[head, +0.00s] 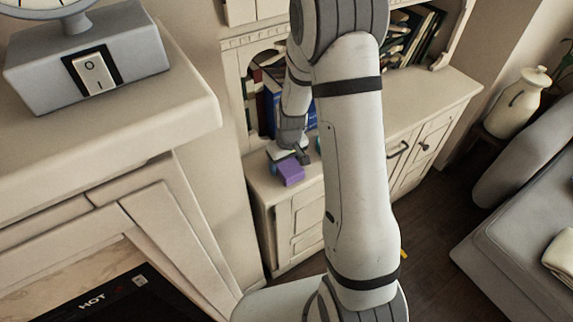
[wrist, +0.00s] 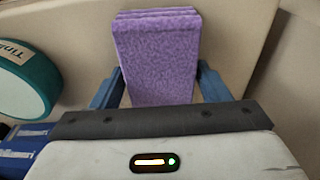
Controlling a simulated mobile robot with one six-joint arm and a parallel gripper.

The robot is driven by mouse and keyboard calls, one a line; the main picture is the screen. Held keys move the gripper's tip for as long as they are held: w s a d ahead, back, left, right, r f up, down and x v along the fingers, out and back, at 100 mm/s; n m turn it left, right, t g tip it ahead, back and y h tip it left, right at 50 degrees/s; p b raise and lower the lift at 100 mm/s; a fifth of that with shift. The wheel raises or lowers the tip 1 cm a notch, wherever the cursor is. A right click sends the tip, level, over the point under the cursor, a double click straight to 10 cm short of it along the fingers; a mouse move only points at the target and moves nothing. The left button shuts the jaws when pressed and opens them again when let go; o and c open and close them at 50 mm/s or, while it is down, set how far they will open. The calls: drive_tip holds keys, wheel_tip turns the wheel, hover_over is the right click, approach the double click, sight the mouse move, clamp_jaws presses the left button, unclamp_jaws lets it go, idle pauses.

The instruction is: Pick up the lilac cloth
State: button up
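The lilac cloth (wrist: 157,55) is a folded, textured block with layered edges at its far end. In the wrist view it sits between the two blue fingers of my gripper (wrist: 159,80), one finger against each side, and its near end reaches close to the palm. The fingers look shut on it. In the head view the cloth (head: 291,173) shows as a small purple block at my gripper (head: 289,156), by the left front edge of the cream cabinet's top (head: 258,170). I cannot tell whether it still touches the surface.
A teal round tin (wrist: 24,80) and blue books (wrist: 28,145) are close on the left in the wrist view. Books also stand in the cabinet's alcove (head: 272,105). A mantel (head: 180,85) with a grey scale (head: 88,58) is at left; a sofa (head: 525,225) is at right.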

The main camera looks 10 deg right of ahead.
sight(286, 162)
drive_tip(key=c, duration=0.6)
drive_tip(key=shift+r, duration=0.1)
wheel_tip(286, 162, up, 10)
drive_tip(key=shift+f+b, duration=0.1)
drive_tip(key=shift+b, duration=0.25)
drive_tip(key=o, duration=0.4)
drive_tip(key=c, duration=0.3)
drive_tip(key=shift+f, duration=0.1)
drive_tip(key=shift+c, duration=0.2)
